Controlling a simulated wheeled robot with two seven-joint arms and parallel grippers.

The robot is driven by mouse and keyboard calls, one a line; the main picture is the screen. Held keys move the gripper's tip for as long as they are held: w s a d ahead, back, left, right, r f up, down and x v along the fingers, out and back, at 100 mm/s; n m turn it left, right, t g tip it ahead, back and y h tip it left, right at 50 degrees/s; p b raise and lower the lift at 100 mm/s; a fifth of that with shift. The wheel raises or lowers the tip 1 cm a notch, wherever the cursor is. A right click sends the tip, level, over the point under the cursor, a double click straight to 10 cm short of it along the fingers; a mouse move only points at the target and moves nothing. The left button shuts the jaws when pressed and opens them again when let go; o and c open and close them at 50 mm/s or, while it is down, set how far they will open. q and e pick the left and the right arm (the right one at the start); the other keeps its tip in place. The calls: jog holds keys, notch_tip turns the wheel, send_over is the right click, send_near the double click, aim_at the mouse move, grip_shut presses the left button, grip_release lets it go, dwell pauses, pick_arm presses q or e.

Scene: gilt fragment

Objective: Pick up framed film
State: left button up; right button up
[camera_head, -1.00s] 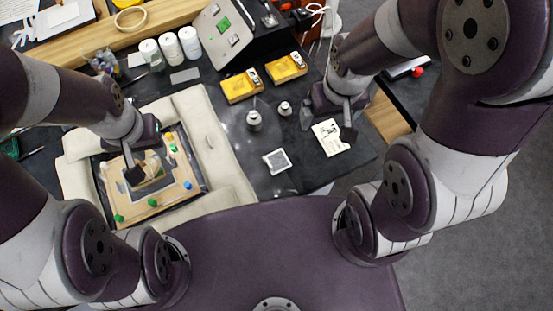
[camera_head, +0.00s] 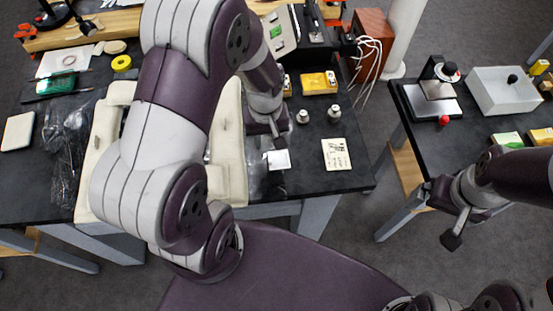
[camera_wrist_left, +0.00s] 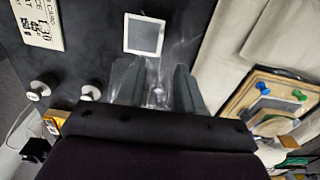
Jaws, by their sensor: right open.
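The framed film, a small grey square in a white frame (camera_head: 278,159), lies flat on the black table. It also shows in the left wrist view (camera_wrist_left: 144,36), just ahead of the fingers. My left gripper (camera_head: 274,133) is above the table beside the film. In the left wrist view its two fingers (camera_wrist_left: 156,82) are apart, and the film is not between them. Clear crinkled plastic shows between and beneath the fingers. My right gripper (camera_head: 456,226) is open and empty, off to the right near the side table's front edge.
Two small metal weights (camera_head: 334,113) and a printed card (camera_head: 336,154) lie right of the film. A pale padded tray (camera_head: 235,172) is to its left, partly hidden by my left arm. A yellow box (camera_head: 319,83) stands behind. A side table (camera_head: 430,150) is across a gap.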

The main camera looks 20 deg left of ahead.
aim_at(269, 153)
pick_arm(q)
notch_tip(269, 153, down, 6)
jog(key=shift+w+a+r, duration=0.1)
jog(key=shift+r, duration=0.05)
jog(key=shift+d+r, duration=0.1)
jog(key=shift+d, duration=0.15)
jog(key=shift+c, duration=0.6)
jog(key=c, duration=0.5)
grip_shut()
jog(key=shift+r, duration=0.1)
